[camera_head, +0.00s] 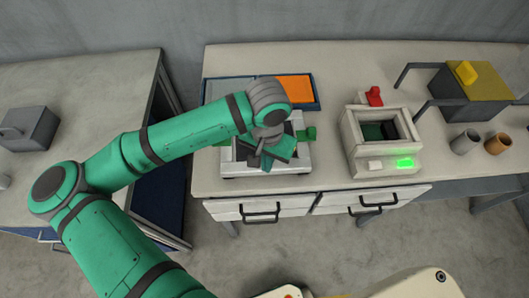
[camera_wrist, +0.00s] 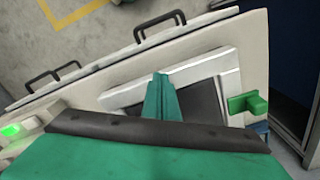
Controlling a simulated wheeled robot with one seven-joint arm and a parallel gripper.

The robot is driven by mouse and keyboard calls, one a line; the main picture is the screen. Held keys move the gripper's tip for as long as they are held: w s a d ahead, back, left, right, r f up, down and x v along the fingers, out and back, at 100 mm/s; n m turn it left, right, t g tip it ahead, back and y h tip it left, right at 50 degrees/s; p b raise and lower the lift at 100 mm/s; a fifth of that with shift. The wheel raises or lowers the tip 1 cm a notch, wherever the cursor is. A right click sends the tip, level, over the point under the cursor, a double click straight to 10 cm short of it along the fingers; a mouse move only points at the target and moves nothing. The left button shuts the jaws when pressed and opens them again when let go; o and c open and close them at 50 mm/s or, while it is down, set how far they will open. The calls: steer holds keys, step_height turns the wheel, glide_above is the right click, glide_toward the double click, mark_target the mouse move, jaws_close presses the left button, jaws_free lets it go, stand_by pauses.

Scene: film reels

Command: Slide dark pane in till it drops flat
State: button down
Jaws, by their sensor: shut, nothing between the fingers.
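A pale frame fixture (camera_head: 226,168) stands on the bench's left part, with a green knob (camera_head: 310,134) at its right side. My gripper (camera_head: 266,162) is over this fixture, pointing down, its fingers together and empty. In the wrist view the shut gripper (camera_wrist: 161,78) reaches across the silver rim (camera_wrist: 225,62). A dark grey flat surface (camera_wrist: 201,98) shows inside the rim and looks like the dark pane. My fingers and wrist hide part of it. I cannot tell whether it lies flat or whether my fingertips touch it.
A blue-edged tray (camera_head: 318,93) with grey and orange panels lies behind the fixture. To the right stands a pale open box (camera_head: 352,142) with a red knob (camera_head: 375,96) and a lit green light (camera_head: 405,163). Two cups (camera_head: 497,143) stand far right. Bare bench lies between fixture and box.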

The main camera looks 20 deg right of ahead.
steer(key=shift+w+r, duration=0.1)
steer(key=shift+r, duration=0.05)
steer(key=shift+w+r, duration=0.1)
steer(key=shift+r, duration=0.65)
steer(key=shift+d+r, duration=0.1)
steer(key=shift+a, duration=0.2)
steer(key=shift+w+d, duration=0.3)
steer(key=shift+w, duration=0.5)
steer(key=shift+w+d, duration=0.3)
steer(key=shift+w, duration=0.5)
